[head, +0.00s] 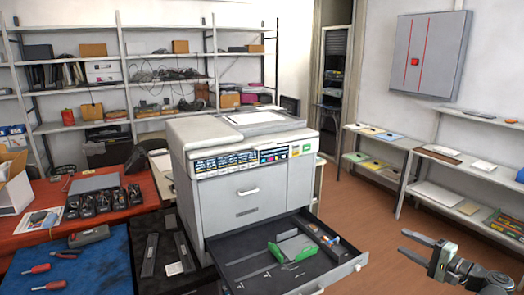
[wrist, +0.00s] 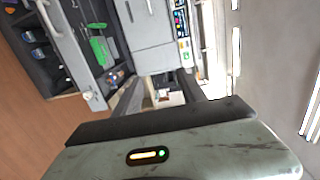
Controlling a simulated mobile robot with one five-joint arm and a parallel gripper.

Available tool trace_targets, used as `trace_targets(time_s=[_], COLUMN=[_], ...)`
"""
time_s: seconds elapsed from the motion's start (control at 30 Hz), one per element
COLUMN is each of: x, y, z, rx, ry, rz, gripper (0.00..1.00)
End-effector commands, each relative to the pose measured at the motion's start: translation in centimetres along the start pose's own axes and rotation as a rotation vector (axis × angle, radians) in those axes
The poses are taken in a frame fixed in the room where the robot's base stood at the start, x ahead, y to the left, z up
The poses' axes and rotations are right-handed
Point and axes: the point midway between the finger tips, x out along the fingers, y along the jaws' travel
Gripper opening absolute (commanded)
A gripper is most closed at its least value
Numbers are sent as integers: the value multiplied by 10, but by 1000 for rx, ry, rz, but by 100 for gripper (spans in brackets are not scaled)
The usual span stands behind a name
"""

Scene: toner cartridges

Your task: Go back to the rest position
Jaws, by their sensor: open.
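My gripper (head: 404,243) is at the lower right of the head view, its two fingers apart and nothing between them. It hangs in free air to the right of the printer's open drawer (head: 345,268). In the wrist view, my gripper (wrist: 158,86) shows two dark fingers spread apart. The grey printer (head: 236,200) stands in the middle of the head view. A green cartridge (head: 293,248) lies in its open drawer, with smaller parts beside it. The green cartridge also shows at the upper left of the wrist view (wrist: 98,46).
An orange-red table (head: 35,190) at left holds a black tray (head: 98,203) of dark cartridges. A blue mat (head: 100,262) carries red-handled tools. Low shelves (head: 460,160) line the right wall under a grey cabinet (head: 430,55). Brown floor (head: 365,215) is clear between printer and shelves.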

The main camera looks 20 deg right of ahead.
Motion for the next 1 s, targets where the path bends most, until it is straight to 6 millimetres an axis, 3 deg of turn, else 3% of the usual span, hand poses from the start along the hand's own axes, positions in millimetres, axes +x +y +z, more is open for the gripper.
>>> trace_targets(time_s=[0.17,0.37,0.47,0.6,0.8,0.9,1.0], x=[42,102,138,188,213,215,215], y=[26,69,103,166,236,254,262], z=[30,84,129,220,329,363,384], rx=[-22,-75,-132,-288,-616,-783,-915], ry=[-84,-225,-332,-540,-790,-863,-904], rz=[101,273,405,665,1021,1151,1238], gripper=[48,48,48,48,48,48,48])
